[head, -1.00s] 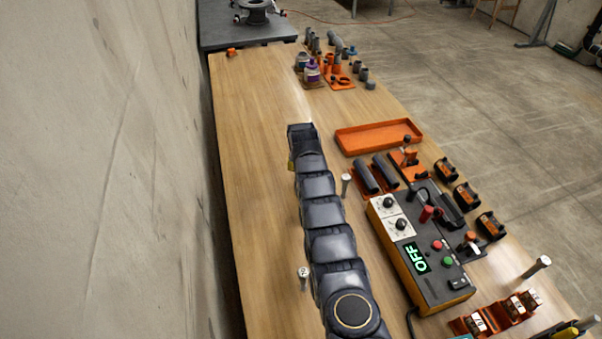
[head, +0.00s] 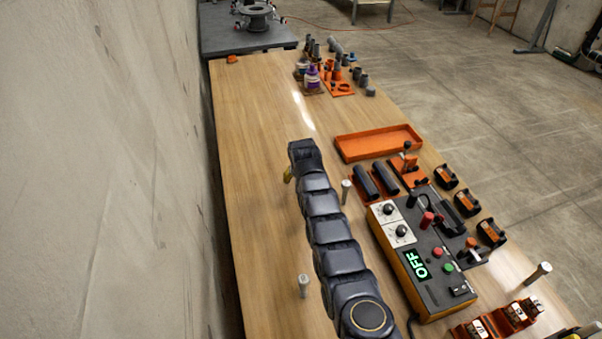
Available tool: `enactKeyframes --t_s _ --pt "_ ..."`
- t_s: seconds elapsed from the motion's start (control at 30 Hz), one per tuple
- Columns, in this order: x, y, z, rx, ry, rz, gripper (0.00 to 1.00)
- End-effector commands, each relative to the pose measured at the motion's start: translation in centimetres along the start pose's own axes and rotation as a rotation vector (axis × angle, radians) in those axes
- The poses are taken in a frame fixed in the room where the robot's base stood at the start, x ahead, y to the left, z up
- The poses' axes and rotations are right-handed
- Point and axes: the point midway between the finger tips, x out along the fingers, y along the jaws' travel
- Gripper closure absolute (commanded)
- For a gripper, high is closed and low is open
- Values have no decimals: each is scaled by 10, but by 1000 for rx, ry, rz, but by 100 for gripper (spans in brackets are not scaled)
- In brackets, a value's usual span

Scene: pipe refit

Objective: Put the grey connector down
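My arm reaches over the wooden table, and its far end hangs above the bare middle-left of the table. My gripper is hidden beneath the arm's far end, so its fingers and anything in them do not show. A small yellowish piece sticks out at the left of the arm's end; I cannot tell what it is. Several grey pipe fittings (head: 364,80) stand at the table's far end, beside an orange holder (head: 341,89). I cannot tell which grey piece, if any of these, is the grey connector.
An empty orange tray (head: 378,143) lies right of my arm. Nearer are dark tubes (head: 385,178) in an orange holder and a control box (head: 428,270) reading OFF. Purple-labelled containers (head: 312,78) stand far back.

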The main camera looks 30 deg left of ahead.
Motion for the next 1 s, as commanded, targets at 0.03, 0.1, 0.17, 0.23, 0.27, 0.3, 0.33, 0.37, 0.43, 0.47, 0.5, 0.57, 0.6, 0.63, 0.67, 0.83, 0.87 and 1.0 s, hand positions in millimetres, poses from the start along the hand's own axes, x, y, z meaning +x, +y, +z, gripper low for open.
enactKeyframes --t_s 0.03,0.1,0.17,0.23,0.27,0.3,0.33,0.37,0.43,0.47,0.5,0.57,0.6,0.63,0.67,0.83,0.87,1.0 --pt "-2 1 -1 5 -2 -1 39" --pt "-4 1 -2 9 -2 -5 39" --pt "-7 1 -2 10 -3 -7 39" --pt "-10 1 -2 11 -6 -7 39" --pt "-11 1 -1 10 -7 -7 39" --pt "-13 1 -1 9 -6 -5 39" --pt "-15 2 -2 8 -5 -4 39" --pt "-17 1 -2 6 -2 -4 39" --pt "-22 2 -3 2 4 1 39" --pt "-24 3 -2 0 6 4 39" --pt "-26 3 -1 -4 6 6 39" --pt "-34 1 -2 -5 6 4 39" --pt "-39 2 -3 -4 7 5 39" --pt "-42 2 -2 -5 5 6 39" --pt "-45 2 -1 -5 3 6 39" --pt "-61 2 -2 -4 5 5 39" --pt "-63 1 -2 -4 5 5 39" --pt "-72 1 -2 -3 7 4 39"
